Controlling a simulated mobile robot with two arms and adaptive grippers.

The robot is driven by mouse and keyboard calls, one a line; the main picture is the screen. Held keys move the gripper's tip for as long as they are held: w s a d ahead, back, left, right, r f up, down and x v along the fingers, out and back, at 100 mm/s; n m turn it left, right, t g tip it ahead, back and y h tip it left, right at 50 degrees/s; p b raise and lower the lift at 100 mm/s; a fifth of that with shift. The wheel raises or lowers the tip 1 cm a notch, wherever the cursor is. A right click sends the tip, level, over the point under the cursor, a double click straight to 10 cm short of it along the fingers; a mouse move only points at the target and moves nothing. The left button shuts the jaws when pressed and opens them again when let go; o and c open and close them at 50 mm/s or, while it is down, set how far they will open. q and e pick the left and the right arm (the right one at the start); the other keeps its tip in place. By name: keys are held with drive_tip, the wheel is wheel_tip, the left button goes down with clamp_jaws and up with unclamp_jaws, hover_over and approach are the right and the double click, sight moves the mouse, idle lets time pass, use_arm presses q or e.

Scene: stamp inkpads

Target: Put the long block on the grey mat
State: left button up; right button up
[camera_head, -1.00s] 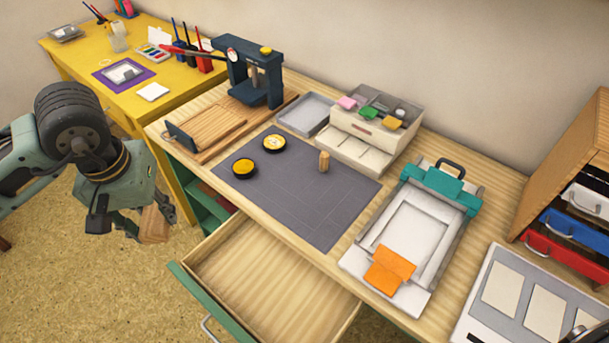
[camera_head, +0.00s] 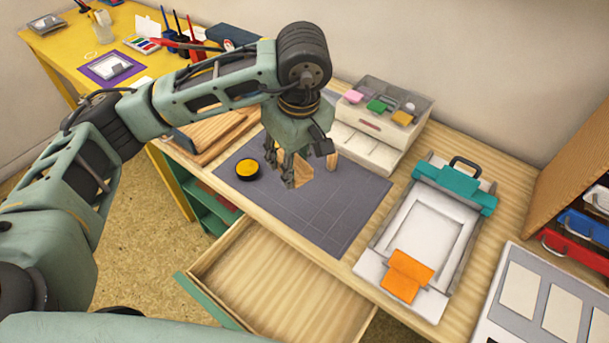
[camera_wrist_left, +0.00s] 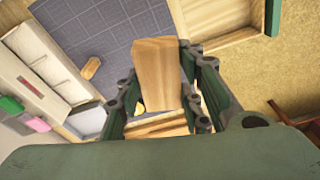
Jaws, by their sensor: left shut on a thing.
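The long block (camera_head: 304,173) is a plain light-wood piece. My left gripper (camera_head: 292,178) is shut on it over the grey mat (camera_head: 345,205). In the left wrist view the block (camera_wrist_left: 158,72) sits between the fingers (camera_wrist_left: 165,95), with the gridded mat (camera_wrist_left: 110,35) behind it. I cannot tell whether the block touches the mat. My arm and gripper hide part of the mat. My right gripper is out of view.
A yellow inkpad (camera_head: 247,170) sits on the mat's left part; a small wooden piece (camera_head: 332,161) stands near its back edge. A drawer unit (camera_head: 375,125) is behind. The teal-and-white press (camera_head: 420,225) is right. An open drawer (camera_head: 270,270) juts out in front. The mat's front right is clear.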

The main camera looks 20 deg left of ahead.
use_arm(q)
drive_tip(key=n, duration=0.1)
drive_tip(key=d+n, duration=0.1)
drive_tip(key=n, duration=0.2)
drive_tip(key=shift+w+d+f+n+g, duration=0.2)
drive_tip(key=shift+w+n+g, duration=0.1)
drive_tip(key=shift+n, duration=0.1)
drive_tip(key=w+d+f+n+g+h+p, duration=0.15)
drive_tip(key=d+n, duration=0.45)
drive_tip(key=n, duration=1.2)
drive_tip(key=n+h+p, duration=0.2)
drive_tip(key=n+p, duration=0.1)
drive_tip(key=n, duration=1.3)
hover_over(303, 202)
drive_tip(key=shift+t+y, duration=0.25)
wheel_tip(303, 202, down, 10)
drive_tip(key=shift+a, duration=0.15)
wheel_tip(303, 202, down, 4)
drive_tip(key=shift+r, duration=0.2)
drive_tip(key=shift+w+f, duration=0.1)
drive_tip(key=shift+f, duration=0.2)
